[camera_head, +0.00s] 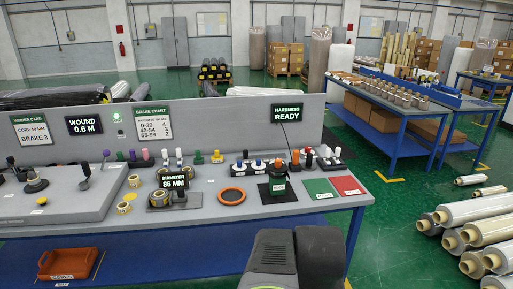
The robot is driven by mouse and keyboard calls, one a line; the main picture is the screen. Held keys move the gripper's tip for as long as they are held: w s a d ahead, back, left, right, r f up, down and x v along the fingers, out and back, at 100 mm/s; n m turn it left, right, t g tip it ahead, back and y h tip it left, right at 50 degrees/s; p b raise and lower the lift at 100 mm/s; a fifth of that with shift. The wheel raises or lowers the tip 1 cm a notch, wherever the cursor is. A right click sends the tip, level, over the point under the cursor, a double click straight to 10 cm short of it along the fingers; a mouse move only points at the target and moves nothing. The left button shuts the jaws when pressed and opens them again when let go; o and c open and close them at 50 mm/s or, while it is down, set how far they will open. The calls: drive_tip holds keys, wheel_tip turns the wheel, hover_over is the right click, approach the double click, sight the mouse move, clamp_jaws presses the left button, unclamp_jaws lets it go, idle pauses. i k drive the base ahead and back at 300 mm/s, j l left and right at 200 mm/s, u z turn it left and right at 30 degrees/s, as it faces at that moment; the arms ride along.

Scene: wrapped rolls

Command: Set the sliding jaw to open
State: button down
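A diameter gauge with a small display reading "DIAMETER 86 MM" (174,182) stands on the grey bench, left of centre. Small parts with yellow and dark markings (160,198) sit at its foot. The sliding jaw is too small to make out surely, and I cannot tell its setting. A dark rounded part of my own arm (297,256) fills the bottom centre, in front of the bench. My gripper's fingertips do not show.
The bench (205,205) also holds an orange ring (232,196), a dark green device (277,180), a green mat (319,188), a red mat (347,185) and several coloured knobs along the back panel. Wrapped rolls (478,212) lie at right. Green floor is clear between.

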sight(181, 197)
drive_tip(key=i+j+u, duration=0.1)
drive_tip(key=i+j, duration=0.35)
drive_tip(key=j, duration=0.25)
drive_tip(key=i+j+u, duration=0.15)
drive_tip(key=i+j, duration=0.35)
drive_tip(key=j, duration=0.2)
drive_tip(key=i+j+u, duration=0.1)
drive_tip(key=i+j, duration=0.4)
drive_tip(key=j, duration=0.15)
